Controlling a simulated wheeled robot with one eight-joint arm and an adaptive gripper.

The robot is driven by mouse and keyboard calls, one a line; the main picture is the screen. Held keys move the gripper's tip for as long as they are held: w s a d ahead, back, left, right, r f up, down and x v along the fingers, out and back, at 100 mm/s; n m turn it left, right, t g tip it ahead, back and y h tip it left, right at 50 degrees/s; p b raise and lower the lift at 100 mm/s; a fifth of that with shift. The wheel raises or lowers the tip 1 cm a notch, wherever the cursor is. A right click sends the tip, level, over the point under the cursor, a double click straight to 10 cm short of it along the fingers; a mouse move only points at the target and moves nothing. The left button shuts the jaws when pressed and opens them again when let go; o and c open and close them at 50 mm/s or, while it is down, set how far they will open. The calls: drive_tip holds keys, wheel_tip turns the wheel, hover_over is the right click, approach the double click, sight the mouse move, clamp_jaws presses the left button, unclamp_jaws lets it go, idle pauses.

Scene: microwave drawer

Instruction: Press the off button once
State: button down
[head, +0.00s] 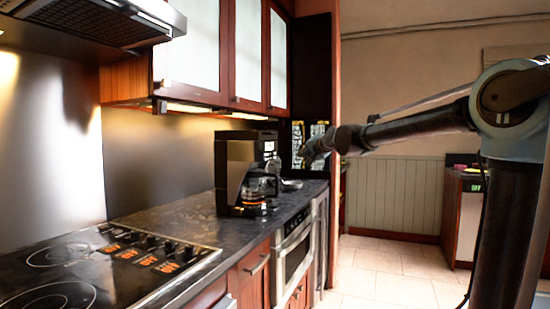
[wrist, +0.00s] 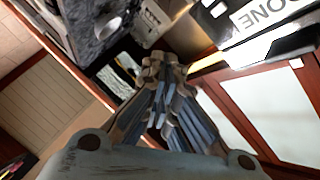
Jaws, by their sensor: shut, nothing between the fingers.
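The stainless-steel drawer appliance (head: 293,252) is built in below the counter, at the centre of the head view. I cannot make out an off button on it. My gripper (head: 306,156) is in the air above the far end of the counter, right of the coffee maker. In the wrist view my gripper (wrist: 164,68) is shut and empty, its fingertips together. Its fingers hide part of what lies beyond. Small orange labels (head: 126,254) lie by the cooktop knobs, but their text is too small to read surely.
A black coffee maker (head: 236,172) with a glass pot stands on the dark counter (head: 160,222). A cooktop (head: 75,280) is at the front left. Upper cabinets (head: 247,50) hang above. In the wrist view a white sign (wrist: 270,14) reads "ONE". The tiled floor (head: 385,270) is clear.

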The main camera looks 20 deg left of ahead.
sight(275, 154)
drive_tip(key=shift+a, duration=0.1)
drive_tip(key=a, duration=0.8)
drive_tip(key=shift+w+a, duration=0.25)
drive_tip(key=shift+w, duration=0.15)
idle(0.4)
drive_tip(key=shift+a, duration=0.1)
idle(0.8)
drive_tip(key=shift+s+a+r, duration=0.1)
drive_tip(key=shift+s+a, duration=0.05)
drive_tip(key=shift+a, duration=0.25)
drive_tip(key=shift+a, duration=0.3)
idle(0.6)
drive_tip(key=shift+d, duration=0.8)
